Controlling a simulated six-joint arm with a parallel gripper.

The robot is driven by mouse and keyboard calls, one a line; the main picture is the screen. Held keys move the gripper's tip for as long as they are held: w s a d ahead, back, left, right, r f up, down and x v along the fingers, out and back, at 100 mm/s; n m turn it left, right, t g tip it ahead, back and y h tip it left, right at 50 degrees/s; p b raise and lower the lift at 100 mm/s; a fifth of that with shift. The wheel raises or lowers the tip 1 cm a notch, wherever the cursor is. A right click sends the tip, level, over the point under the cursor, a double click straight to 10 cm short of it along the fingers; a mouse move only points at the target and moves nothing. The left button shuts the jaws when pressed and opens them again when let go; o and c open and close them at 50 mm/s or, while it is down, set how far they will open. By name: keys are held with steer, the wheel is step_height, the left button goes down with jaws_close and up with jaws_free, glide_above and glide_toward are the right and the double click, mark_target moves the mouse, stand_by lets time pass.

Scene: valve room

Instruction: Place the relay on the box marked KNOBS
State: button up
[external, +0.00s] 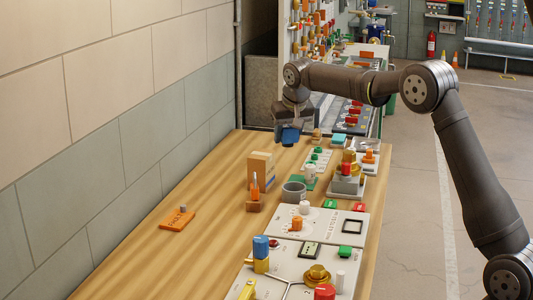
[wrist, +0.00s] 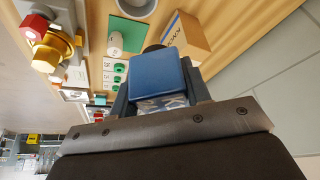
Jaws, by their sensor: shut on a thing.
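My gripper (external: 291,121) is shut on the relay, a blue block with a clear lower part. The relay (wrist: 155,84) sits between the fingers in the wrist view and shows as a small blue shape (external: 290,136) in the external view. My gripper holds it above the far end of the wooden table. The tan box marked KNOBS (wrist: 187,38) shows just beyond the relay in the wrist view, with its lettering partly visible. In the external view the box (external: 261,166) stands upright on the table, nearer the camera and left of my gripper. Nothing is seen resting on its top.
A wooden block with an orange-handled tool (external: 255,187) stands in front of the box. A grey cup (external: 293,191) and a green pad (external: 304,181) are to its right. Panels with knobs (external: 318,226) line the right side. An orange plate (external: 177,220) lies left; table around it is clear.

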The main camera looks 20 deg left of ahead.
steer(key=w+d+r+n+g+y, duration=0.1)
steer(key=w+r+n+g+y, duration=0.1)
steer(key=w+r+n, duration=0.4)
glide_above(255, 156)
steer(key=d, duration=0.1)
steer(key=f, duration=0.8)
steer(key=shift+s+d, duration=0.15)
steer(key=shift+s, duration=0.15)
steer(key=shift+f, duration=1.9)
steer(key=shift+f, duration=0.15)
steer(key=o, duration=1)
steer(key=v, duration=1.2)
steer(key=shift+r, duration=0.25)
